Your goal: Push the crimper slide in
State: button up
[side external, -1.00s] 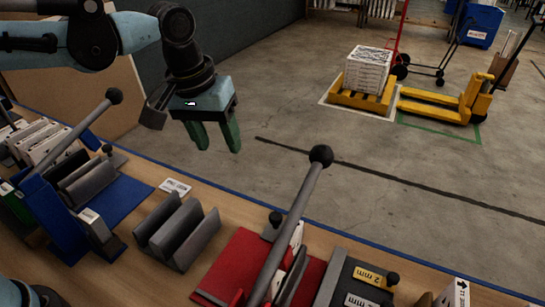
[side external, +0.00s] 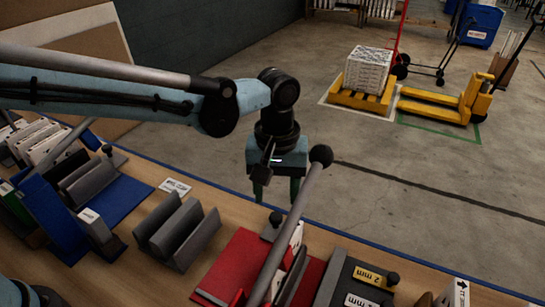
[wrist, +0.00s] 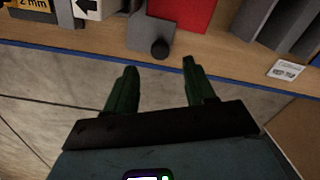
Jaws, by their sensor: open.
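The red crimper (side external: 232,262) stands on the bench at the lower middle of the side view, with a long grey lever (side external: 296,212) tipped by a black ball. Its slide (side external: 268,232) is a grey plate with a black knob (side external: 275,218), sticking out at the bench's far side. In the wrist view the slide (wrist: 143,32) and its knob (wrist: 159,48) lie just ahead of the green fingertips. My gripper (side external: 278,190) is open and empty above and beyond the knob, apart from it. In the wrist view the knob lines up between the fingers (wrist: 160,68). The lever partly hides the right finger.
A grey slotted holder (side external: 178,232) stands left of the red crimper. A dark gauge block (side external: 352,285) with yellow and white labels stands right of it. A blue crimper (side external: 62,215) with its own lever is at the left. Open floor lies beyond the bench edge.

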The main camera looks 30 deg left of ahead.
aim_at(276, 216)
notch_tip(276, 216, down, 6)
dwell(0.4)
grip_shut()
